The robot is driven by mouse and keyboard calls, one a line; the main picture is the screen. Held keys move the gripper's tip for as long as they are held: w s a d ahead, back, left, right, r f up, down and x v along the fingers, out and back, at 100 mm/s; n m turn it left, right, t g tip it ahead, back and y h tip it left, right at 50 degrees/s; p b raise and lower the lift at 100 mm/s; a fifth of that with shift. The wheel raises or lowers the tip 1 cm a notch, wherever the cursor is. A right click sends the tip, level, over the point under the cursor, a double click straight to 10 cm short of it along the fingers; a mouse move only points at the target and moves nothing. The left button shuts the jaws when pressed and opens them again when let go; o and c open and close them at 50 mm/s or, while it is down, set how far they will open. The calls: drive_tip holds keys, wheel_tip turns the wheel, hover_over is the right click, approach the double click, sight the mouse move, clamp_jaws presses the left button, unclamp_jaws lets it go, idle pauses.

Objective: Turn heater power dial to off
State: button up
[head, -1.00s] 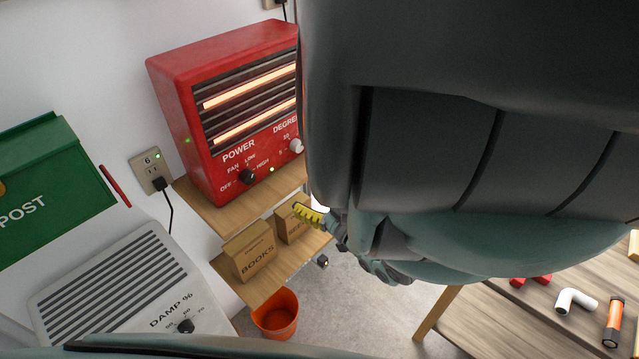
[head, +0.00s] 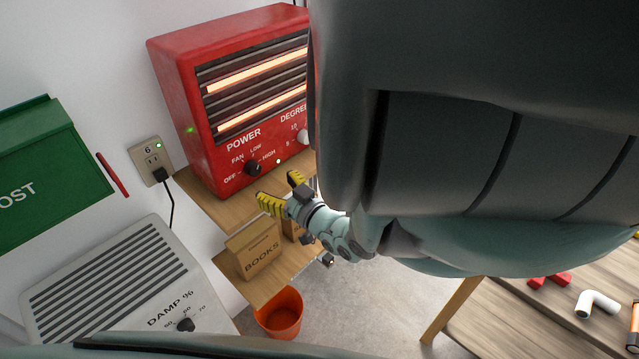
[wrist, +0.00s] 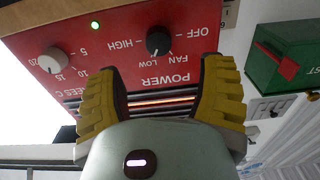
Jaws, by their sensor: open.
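The red heater (head: 235,110) stands on a wooden shelf by the wall, its heating bars glowing orange. Its black power dial (head: 253,168) is on the lower front, among the labels OFF, FAN, LOW and HIGH. The dial also shows in the wrist view (wrist: 158,43), ahead of the fingers and between their lines. I cannot tell for sure which label it points at. My gripper (head: 281,192) has yellow ribbed fingers, spread open and empty, just below and right of the dial and apart from it. In the wrist view, the white degrees dial (wrist: 52,60) is at the left.
Cardboard boxes (head: 256,250) stand on the lower shelf under my gripper. An orange bucket (head: 279,312) is on the floor. A white dehumidifier (head: 120,285), a green post box (head: 50,185) and a wall socket (head: 152,160) are at the left. A table (head: 520,310) is at the right.

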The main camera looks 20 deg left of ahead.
sight(257, 172)
drive_tip(key=b+x, duration=0.1)
drive_tip(key=x, duration=0.5)
drive_tip(key=shift+w+f, duration=0.2)
drive_tip(key=shift+b+x, duration=0.5)
drive_tip(key=shift+x, duration=0.4)
drive_tip(key=shift+o, duration=0.3)
drive_tip(key=shift+s+r, duration=0.1)
drive_tip(key=shift+r, duration=0.05)
clamp_jaws()
